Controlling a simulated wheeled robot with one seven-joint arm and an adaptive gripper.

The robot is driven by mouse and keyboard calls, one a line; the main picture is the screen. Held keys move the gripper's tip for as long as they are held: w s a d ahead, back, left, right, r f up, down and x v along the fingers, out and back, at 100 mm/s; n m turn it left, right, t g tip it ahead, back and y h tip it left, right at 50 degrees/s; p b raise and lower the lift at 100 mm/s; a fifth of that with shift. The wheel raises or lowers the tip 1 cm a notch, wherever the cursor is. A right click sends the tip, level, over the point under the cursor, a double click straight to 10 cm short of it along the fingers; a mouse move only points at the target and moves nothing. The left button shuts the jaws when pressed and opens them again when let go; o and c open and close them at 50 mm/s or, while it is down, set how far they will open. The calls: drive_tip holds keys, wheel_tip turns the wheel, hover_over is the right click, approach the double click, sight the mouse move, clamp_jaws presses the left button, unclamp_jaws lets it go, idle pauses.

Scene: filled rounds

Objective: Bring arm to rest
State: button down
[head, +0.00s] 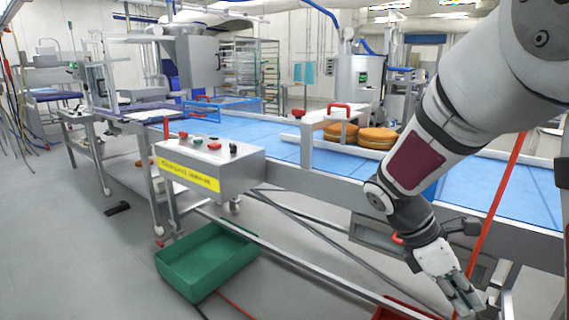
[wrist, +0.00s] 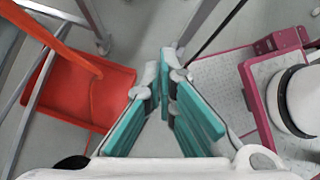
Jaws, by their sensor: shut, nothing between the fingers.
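My gripper (head: 463,302) hangs at the lower right of the head view, in front of the conveyor table and pointing down. In the wrist view its teal-padded fingers (wrist: 165,85) come together at the tips, shut with nothing between them. My arm comes down from the upper right of the head view and bends at the elbow beside the table edge.
The blue conveyor (head: 240,128) carries round brown cakes (head: 376,138) beside my arm. A control box (head: 212,165) juts from its front. A green crate (head: 207,262) stands on the floor. A red tray (wrist: 75,90) lies below my gripper. Open grey floor is at left.

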drive_tip(key=s+a+r+m+t+y, duration=0.35)
drive_tip(key=s+a+m, duration=0.35)
drive_tip(key=s, duration=0.4)
drive_tip(key=s+a+r+m+t+y, duration=0.25)
drive_tip(key=s+a+m+y, duration=0.2)
drive_tip(key=s+m, duration=0.45)
wheel_tip(320, 180, up, 19)
drive_tip(key=n+t+p, duration=0.1)
drive_tip(key=t+p, duration=0.1)
drive_tip(key=p, duration=1.4)
drive_tip(key=shift+s+r+h+p, duration=0.15)
drive_tip(key=shift+s+h+p, duration=0.2)
drive_tip(key=shift+s+h, duration=0.05)
